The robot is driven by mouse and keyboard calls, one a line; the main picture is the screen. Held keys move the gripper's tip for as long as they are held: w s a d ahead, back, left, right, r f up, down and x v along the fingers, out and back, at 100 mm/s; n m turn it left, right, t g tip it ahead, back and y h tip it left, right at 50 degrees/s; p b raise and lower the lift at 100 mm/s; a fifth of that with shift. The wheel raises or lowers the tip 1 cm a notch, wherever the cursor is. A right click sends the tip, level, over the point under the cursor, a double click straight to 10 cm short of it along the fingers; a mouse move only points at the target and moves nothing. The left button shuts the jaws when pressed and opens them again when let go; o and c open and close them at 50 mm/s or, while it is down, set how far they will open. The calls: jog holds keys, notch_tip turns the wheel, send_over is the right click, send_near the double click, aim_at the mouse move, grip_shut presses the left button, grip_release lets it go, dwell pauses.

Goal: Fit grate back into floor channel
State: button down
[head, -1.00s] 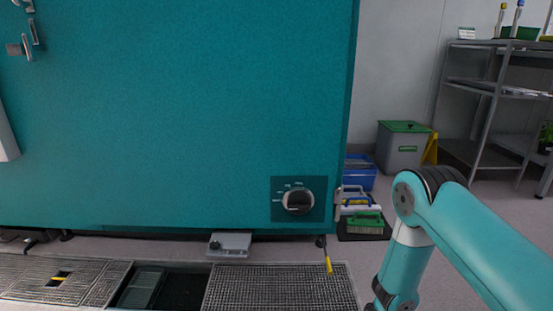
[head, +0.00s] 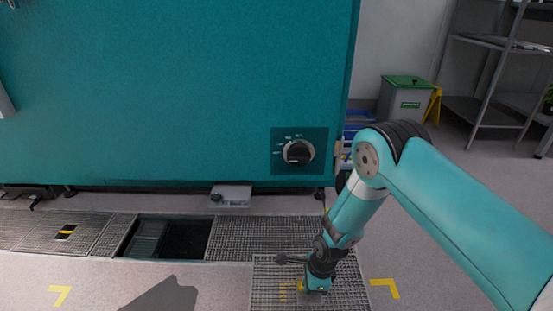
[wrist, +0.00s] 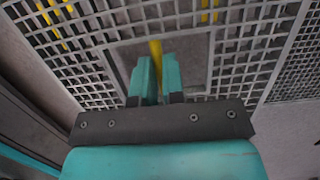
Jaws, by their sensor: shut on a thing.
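The loose grate (head: 270,285) is a grey metal mesh panel at the bottom of the head view, in front of the floor channel. Its mesh also fills much of the wrist view (wrist: 240,50). My gripper (head: 316,286) is over its middle. In the wrist view the teal jaws (wrist: 157,75) are shut on the grate's yellow bar. I cannot tell whether the grate rests on the floor or is slightly raised. The floor channel has a dark open gap (head: 185,240) to the left, between fitted grates on its left (head: 45,228) and right (head: 240,238).
The teal chamber (head: 150,100) stands behind the channel, with a dial (head: 298,152) and a small grey box (head: 231,195) low down. Yellow corner marks (head: 385,286) lie on the floor at both sides. A grey bin (head: 403,100) and shelving stand back right. Floor left of the grate is clear.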

aim_at(254, 263)
jog(key=w+a+b, duration=0.2)
jog(key=a, duration=0.2)
jog(key=w+a+b, duration=0.2)
jog(key=a+b, duration=0.1)
jog(key=a, duration=0.2)
jog(key=w+a+b, duration=0.2)
jog(key=w+a, duration=0.1)
jog(key=a, duration=0.1)
jog(key=shift+a+f+b, duration=0.3)
jog(key=shift+a, duration=0.05)
jog(key=shift+w+a+r+b, duration=0.1)
jog(key=shift+w+a+b, duration=0.2)
jog(key=shift+a+b, duration=0.2)
jog(key=shift+w+a+b, duration=0.25)
jog(key=shift+a+b, duration=0.15)
jog(key=shift+a, duration=0.2)
jog(key=shift+w+a+r, duration=0.1)
jog(key=shift+a+r, duration=0.05)
